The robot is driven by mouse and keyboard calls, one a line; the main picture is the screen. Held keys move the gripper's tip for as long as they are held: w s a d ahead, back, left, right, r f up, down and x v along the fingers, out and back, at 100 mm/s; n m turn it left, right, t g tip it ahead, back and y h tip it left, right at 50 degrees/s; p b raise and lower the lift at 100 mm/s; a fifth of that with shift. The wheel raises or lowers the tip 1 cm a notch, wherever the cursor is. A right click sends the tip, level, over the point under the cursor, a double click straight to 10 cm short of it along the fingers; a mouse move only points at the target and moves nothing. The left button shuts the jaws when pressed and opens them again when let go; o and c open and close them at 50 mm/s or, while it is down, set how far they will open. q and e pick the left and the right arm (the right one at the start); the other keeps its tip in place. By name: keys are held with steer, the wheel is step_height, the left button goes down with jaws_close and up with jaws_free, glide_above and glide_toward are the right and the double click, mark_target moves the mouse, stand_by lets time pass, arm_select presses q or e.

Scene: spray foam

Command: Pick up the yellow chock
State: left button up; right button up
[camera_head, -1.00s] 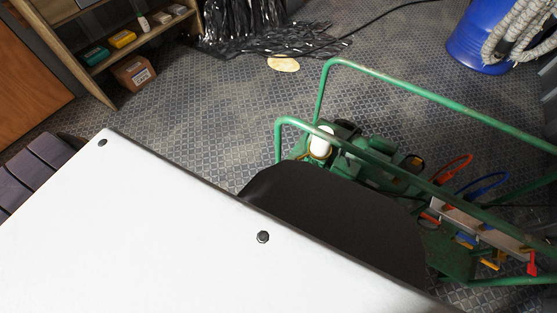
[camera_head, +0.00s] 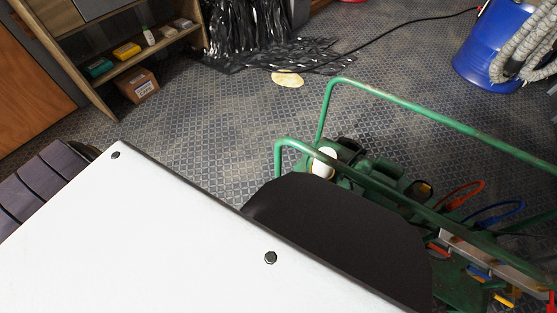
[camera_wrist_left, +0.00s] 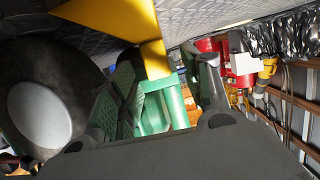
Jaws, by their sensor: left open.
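In the left wrist view a yellow angular piece, which looks like the yellow chock (camera_wrist_left: 112,16), shows at the top. A narrow part of it reaches down between the fingertips of my left gripper (camera_wrist_left: 168,62). The fingers are open, one on each side of this part. I cannot tell whether they touch it. A black tyre with a pale hub (camera_wrist_left: 40,112) is at the left. The head view does not show the chock or either gripper; a large white panel of mine fills its lower left.
A green metal cart (camera_head: 372,172) with tools stands at the right in the head view. A blue drum (camera_head: 492,45) with a hose stands behind it. A wooden shelf (camera_head: 150,62) holds small boxes. A green part (camera_wrist_left: 165,108) shows between my fingers. Patterned floor (camera_head: 220,125) is clear mid-view.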

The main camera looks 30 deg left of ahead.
arm_select(q)
steer(key=shift+c, duration=0.6)
steer(key=c, duration=0.9)
jaws_close()
arm_select(e)
steer(key=shift+w+r, duration=0.1)
steer(key=shift+r, duration=0.05)
arm_select(q)
steer(key=shift+r, duration=0.1)
